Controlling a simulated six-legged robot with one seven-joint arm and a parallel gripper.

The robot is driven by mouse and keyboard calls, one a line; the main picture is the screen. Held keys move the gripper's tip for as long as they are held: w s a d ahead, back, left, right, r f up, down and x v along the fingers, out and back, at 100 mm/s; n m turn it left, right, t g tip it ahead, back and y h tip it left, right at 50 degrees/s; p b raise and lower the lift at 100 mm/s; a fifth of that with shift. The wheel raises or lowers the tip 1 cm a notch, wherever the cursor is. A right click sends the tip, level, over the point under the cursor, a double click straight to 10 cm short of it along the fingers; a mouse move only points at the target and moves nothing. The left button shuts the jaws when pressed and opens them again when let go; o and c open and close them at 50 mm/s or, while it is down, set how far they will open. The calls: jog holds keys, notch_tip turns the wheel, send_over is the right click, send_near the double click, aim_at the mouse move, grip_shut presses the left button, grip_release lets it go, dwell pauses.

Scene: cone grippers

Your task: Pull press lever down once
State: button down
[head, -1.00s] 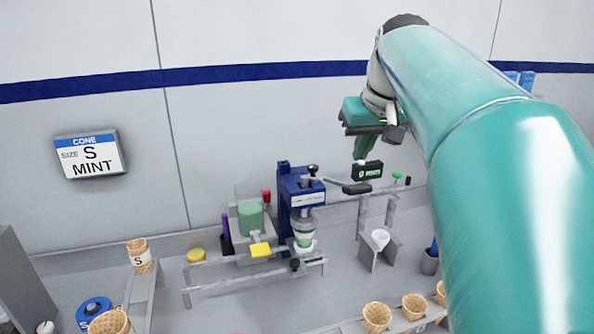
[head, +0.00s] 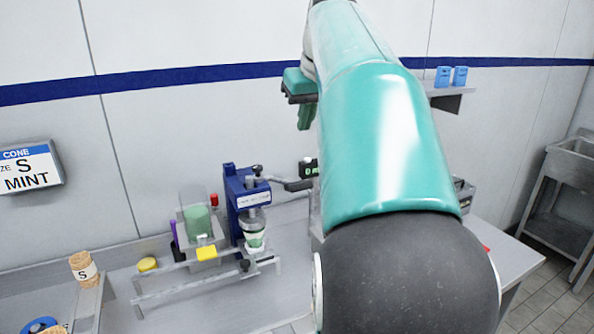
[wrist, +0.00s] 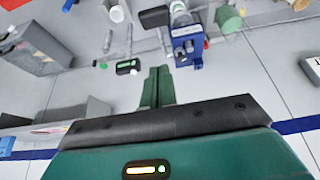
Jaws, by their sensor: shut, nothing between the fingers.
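The blue press (head: 244,196) stands on the bench in the head view. Its lever (head: 285,182) sticks out to the right from the top, roughly level, and ends in a dark grip (head: 298,186). A green-and-white cup (head: 254,236) sits under the press head. My gripper (head: 305,118) is above the lever grip and apart from it, with its green fingers pointing down. In the wrist view, my gripper's fingers (wrist: 158,82) are together and empty. The press (wrist: 186,42) shows beyond them to the right, with the dark lever grip (wrist: 154,17) above the fingertips.
A small display (head: 309,168) stands right of the lever. A green container (head: 197,220), a yellow pad (head: 207,253) and a rail frame (head: 190,284) are left of and below the press. The wall (head: 180,130) is close behind. My arm hides the bench's right part.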

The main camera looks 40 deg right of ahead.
send_over(297, 182)
notch_tip(297, 182, down, 10)
jog(key=shift+w+r, duration=0.1)
jog(key=shift+r, duration=0.15)
jog(key=f, duration=0.1)
jog(key=s+f, duration=0.1)
jog(key=shift+s+a+f, duration=0.2)
jog(key=shift+s+f, duration=0.05)
jog(key=shift+f, duration=0.15)
jog(key=shift+w+f, duration=0.1)
jog(key=shift+f, duration=0.15)
jog(key=shift+f, duration=0.15)
